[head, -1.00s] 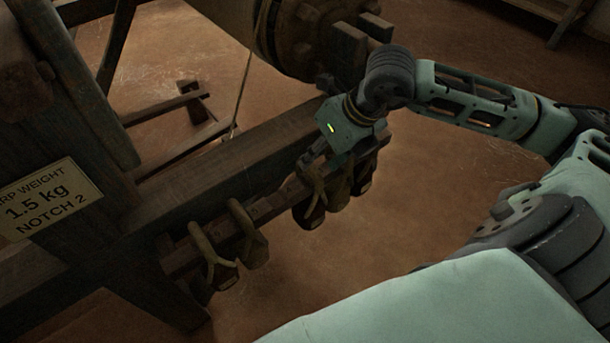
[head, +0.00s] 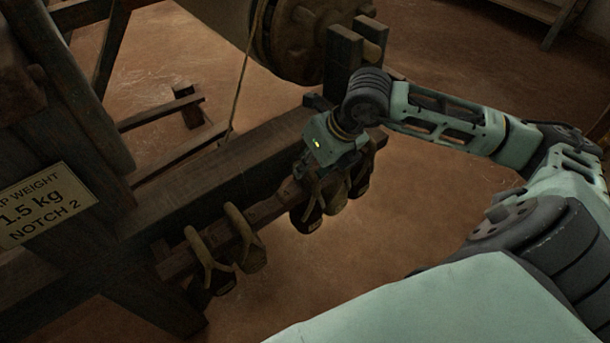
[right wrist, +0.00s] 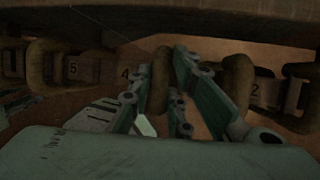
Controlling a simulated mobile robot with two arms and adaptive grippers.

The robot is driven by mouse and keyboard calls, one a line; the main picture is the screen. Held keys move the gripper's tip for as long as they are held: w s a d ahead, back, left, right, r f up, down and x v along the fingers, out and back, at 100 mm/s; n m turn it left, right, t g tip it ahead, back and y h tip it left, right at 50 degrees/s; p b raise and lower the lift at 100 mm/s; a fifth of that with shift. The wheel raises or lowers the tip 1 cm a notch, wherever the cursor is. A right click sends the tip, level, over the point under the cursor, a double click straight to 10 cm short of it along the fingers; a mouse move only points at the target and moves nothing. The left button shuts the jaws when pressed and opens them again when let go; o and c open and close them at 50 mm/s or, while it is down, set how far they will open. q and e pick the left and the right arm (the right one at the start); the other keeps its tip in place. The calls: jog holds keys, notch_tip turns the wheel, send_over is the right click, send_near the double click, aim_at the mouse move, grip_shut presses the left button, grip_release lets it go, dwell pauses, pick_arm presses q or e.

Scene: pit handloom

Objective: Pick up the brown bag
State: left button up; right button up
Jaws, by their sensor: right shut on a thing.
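Several small weight bags hang by cord loops from a notched wooden bar. A brown bag (head: 308,214) hangs just below my right gripper (head: 303,171) in the head view, with an olive bag (head: 336,196) close beside it. In the right wrist view my right gripper (right wrist: 165,95) is shut on a thick brown loop (right wrist: 160,80) on the bar, by the number 4. The bag under this loop is hidden there, so I cannot tell for sure which bag it belongs to. My left gripper is not in view.
Two more bags (head: 212,272) hang nearer along the bar. Other loops (right wrist: 238,82) flank the held one closely. A heavy beam (head: 220,175) runs behind the bar, with a roller (head: 295,40) beyond. A sign (head: 40,205) reads 1.5 kg, notch 2. Open floor lies right.

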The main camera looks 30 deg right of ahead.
grip_shut()
jog(key=shift+w+r, duration=0.1)
jog(key=shift+r, duration=0.2)
dwell(0.3)
